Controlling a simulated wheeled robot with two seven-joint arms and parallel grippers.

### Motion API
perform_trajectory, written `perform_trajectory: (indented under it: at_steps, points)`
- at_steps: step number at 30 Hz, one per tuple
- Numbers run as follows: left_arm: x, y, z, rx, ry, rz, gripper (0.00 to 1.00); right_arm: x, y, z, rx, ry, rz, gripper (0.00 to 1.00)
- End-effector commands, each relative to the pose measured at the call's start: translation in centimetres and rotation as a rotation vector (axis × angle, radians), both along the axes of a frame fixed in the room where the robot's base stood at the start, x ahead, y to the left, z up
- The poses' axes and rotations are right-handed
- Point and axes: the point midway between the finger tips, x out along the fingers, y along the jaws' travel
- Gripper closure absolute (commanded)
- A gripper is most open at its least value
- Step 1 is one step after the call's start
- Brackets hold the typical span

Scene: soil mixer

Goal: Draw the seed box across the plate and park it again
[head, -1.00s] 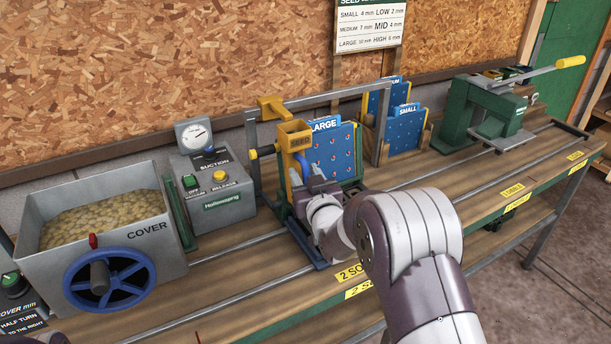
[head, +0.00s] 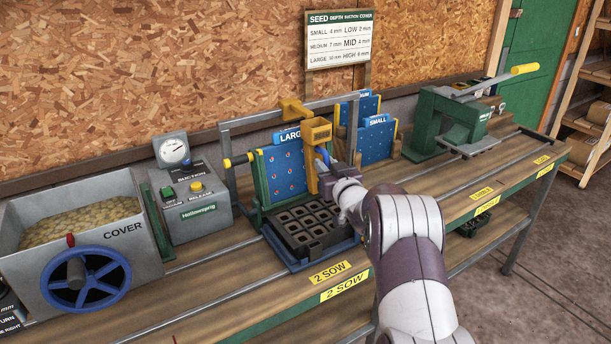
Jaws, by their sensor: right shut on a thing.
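The seed box (head: 318,132) is a yellow-orange box hanging below the grey overhead rail. It stands at the right edge of the blue LARGE plate (head: 281,178), which is upright in a green and yellow frame. My right gripper (head: 328,180) is shut on the lower part of the seed box. The fingertips are partly hidden by the gripper's own body, so the exact grip point is unclear. My left gripper is out of view.
A black cell tray (head: 297,241) sits on a blue base below the plate. The suction box (head: 198,212) and cover bin (head: 136,256) stand left. Blue plates (head: 377,140) and a green lever press (head: 440,120) stand right. Rails run along the bench.

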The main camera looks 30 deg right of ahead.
Motion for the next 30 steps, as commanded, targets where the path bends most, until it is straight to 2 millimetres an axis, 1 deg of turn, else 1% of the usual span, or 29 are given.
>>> perform_trajectory:
  at_steps: [1,4,13,14,15,25,28,30]
  points:
    - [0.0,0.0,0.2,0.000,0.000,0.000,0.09,0.0,-0.7,0.2,0.000,-0.001,0.000,1.00]
    - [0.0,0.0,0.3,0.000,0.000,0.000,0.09,0.1,-1.3,0.1,-0.001,-0.002,0.002,1.00]
    - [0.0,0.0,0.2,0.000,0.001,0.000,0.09,0.1,-1.4,0.0,0.000,0.000,0.003,1.00]
    - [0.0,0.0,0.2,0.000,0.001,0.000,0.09,0.1,-1.4,0.0,0.000,0.000,0.003,0.72]
    - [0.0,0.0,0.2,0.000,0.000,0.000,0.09,0.1,-1.4,0.0,0.000,0.000,0.003,0.59]
    - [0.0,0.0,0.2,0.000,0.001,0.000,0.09,-0.2,-1.4,-0.1,0.000,0.001,0.002,0.59]
    - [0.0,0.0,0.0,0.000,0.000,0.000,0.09,-1.2,-1.3,-0.1,0.000,0.002,0.001,0.59]
    - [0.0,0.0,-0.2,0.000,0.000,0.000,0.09,-2.5,-1.2,-0.1,0.000,0.001,0.000,0.59]
